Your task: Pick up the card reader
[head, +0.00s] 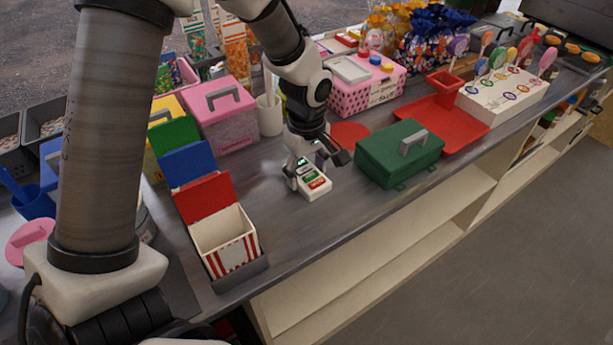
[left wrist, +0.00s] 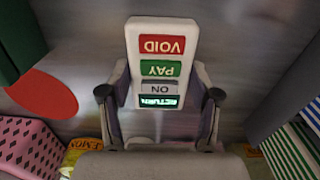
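The card reader (head: 315,185) is a small white block with red, green and dark labelled keys, at the middle of the grey counter. In the left wrist view the card reader (left wrist: 161,45) shows its VOID, PAY, NO and RETURN keys upside down. My left gripper (head: 309,168) points down over the reader's far end. In the left wrist view the left gripper (left wrist: 160,92) has one finger against each long side of the reader, with no clear gap. I cannot tell whether the reader's underside touches the counter. My right gripper is not in view.
A green box with a handle (head: 400,154) stands close on the right. A red-and-white striped carton (head: 227,240) is at the front left. A pink box (head: 222,115) and white cup (head: 269,115) are behind. Bare counter (head: 290,232) lies in front, up to its edge.

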